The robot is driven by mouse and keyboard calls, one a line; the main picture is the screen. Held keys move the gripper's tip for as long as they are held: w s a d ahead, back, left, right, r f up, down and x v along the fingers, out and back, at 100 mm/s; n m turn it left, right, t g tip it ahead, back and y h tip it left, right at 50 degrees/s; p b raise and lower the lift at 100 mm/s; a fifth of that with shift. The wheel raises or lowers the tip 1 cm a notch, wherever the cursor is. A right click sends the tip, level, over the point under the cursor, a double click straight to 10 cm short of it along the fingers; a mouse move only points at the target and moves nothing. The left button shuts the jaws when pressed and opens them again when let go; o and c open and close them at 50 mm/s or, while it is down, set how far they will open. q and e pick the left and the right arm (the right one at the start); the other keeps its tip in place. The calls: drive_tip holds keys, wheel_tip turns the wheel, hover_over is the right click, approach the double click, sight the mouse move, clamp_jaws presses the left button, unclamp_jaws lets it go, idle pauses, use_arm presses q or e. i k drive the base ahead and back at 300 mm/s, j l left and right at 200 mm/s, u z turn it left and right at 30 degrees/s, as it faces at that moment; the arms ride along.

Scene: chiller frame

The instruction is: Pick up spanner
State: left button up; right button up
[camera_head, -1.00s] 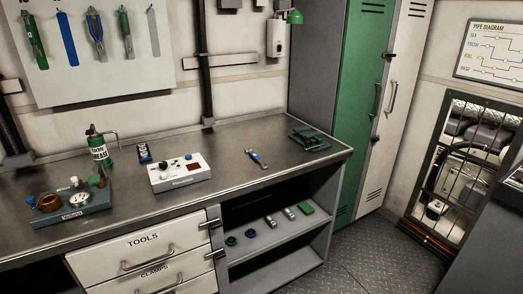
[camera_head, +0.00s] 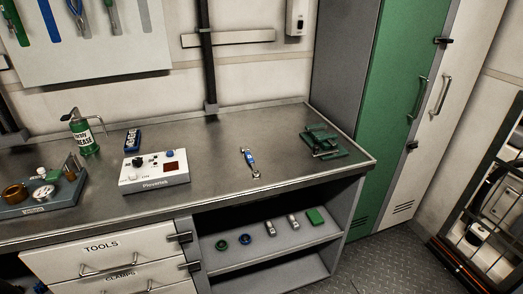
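A small spanner (camera_head: 250,161) with a blue handle lies flat on the metal workbench (camera_head: 219,177), right of the white control box and left of the green vise-like fixture. One end of it is close to the bench's front part, the other points toward the wall. Nothing touches it. Neither of my grippers shows in the head view.
The bench around the spanner is clear.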

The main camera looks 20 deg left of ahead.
sight(251, 161)
drive_tip(key=i+l+u, duration=0.1)
drive_tip(key=i+l, duration=0.6)
